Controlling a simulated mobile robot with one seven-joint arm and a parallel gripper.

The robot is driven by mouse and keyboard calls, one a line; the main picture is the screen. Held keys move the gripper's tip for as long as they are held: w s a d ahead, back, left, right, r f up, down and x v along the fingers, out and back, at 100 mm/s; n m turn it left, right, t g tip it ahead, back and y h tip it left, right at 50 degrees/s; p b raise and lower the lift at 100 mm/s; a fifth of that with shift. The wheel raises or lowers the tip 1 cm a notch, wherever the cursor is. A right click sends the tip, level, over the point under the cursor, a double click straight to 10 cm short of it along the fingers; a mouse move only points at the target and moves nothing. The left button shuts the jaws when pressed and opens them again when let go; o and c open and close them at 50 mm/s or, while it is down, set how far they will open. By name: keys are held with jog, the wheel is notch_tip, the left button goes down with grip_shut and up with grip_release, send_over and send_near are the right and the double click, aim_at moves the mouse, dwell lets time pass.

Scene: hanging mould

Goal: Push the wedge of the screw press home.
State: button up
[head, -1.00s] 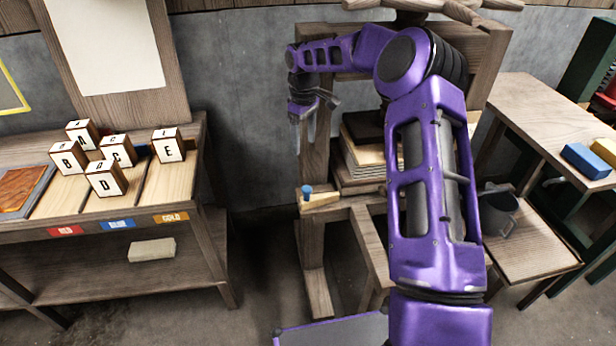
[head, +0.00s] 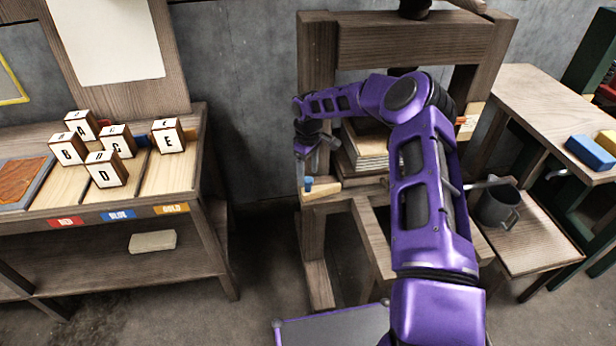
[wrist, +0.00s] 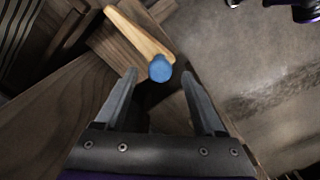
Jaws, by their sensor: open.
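The screw press (head: 420,38) is a heavy wooden frame at the centre, partly hidden behind my arm. Its wedge (head: 325,187) is pale wood with a blue knob (head: 308,183) on its left end. It sticks out at the left post, above the lower beam. In the wrist view the wedge (wrist: 138,32) slants away from the knob (wrist: 160,68). My gripper (head: 309,168) is open and empty, just above the knob. In the wrist view the knob appears between the two fingertips (wrist: 159,72), with gaps on both sides. I cannot tell its depth relative to them.
A left bench (head: 120,250) carries several lettered blocks. Stacked boards (head: 362,150) lie inside the press. A grey mug (head: 497,207) stands on a low shelf at right, beside a table (head: 540,110) with blue and yellow blocks. The floor left of the press is clear.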

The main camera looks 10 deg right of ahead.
jog(key=shift+f, duration=0.95)
jog(key=shift+c, duration=0.2)
grip_shut()
jog(key=shift+d, duration=0.1)
dwell(0.5)
